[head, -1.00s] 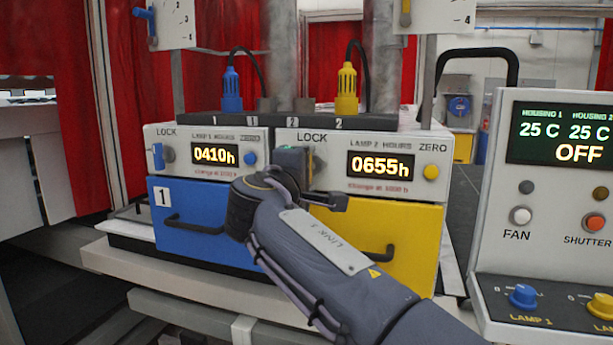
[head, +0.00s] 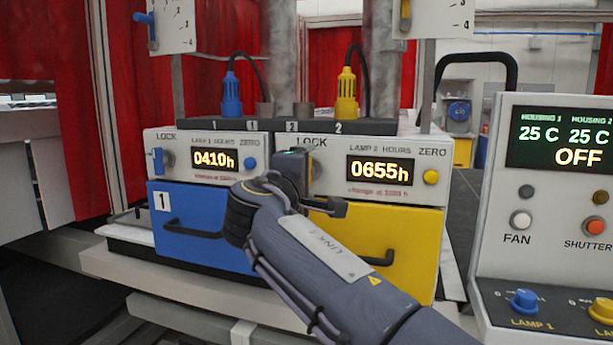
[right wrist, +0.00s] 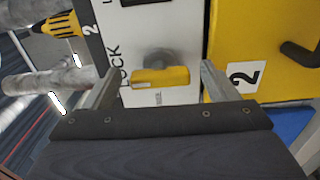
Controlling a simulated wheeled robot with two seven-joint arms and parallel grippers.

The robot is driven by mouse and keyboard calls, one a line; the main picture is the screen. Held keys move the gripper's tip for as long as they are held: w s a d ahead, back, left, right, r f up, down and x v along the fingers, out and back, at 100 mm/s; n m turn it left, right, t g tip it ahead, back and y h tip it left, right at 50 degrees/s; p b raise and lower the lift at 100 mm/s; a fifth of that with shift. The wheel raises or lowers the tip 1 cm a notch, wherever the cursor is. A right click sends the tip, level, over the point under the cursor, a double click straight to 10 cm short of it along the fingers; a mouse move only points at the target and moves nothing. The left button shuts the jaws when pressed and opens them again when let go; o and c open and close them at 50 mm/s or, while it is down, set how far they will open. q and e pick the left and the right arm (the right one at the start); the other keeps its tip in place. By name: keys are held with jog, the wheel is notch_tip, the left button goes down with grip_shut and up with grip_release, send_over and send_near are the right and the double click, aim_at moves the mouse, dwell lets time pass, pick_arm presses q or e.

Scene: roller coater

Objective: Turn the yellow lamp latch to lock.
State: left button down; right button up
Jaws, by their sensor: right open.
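The yellow lamp latch (right wrist: 160,78) shows in the right wrist view on the white panel beside the word LOCK. Its bar lies along the line from the lamp plugs to the yellow drawer, so it stands upright on the panel. My right gripper (right wrist: 160,84) is open, with one finger on the plug side of the latch and the other on the drawer side. A gap shows between the latch and each finger. In the head view my right gripper (head: 293,167) hides the latch; only part of its round grey mount (head: 318,167) shows. My left gripper is out of view.
The blue latch (head: 158,160) stands upright on the lamp 1 panel at left. The yellow drawer (head: 410,240) and blue drawer (head: 200,250) with protruding handles sit below. Blue (head: 231,95) and yellow (head: 346,93) plugs stand above. A control box (head: 560,200) is at right.

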jog(key=b+v, duration=0.1)
jog(key=v, duration=0.6)
jog(key=shift+s, duration=0.25)
jog(key=shift+a, duration=0.1)
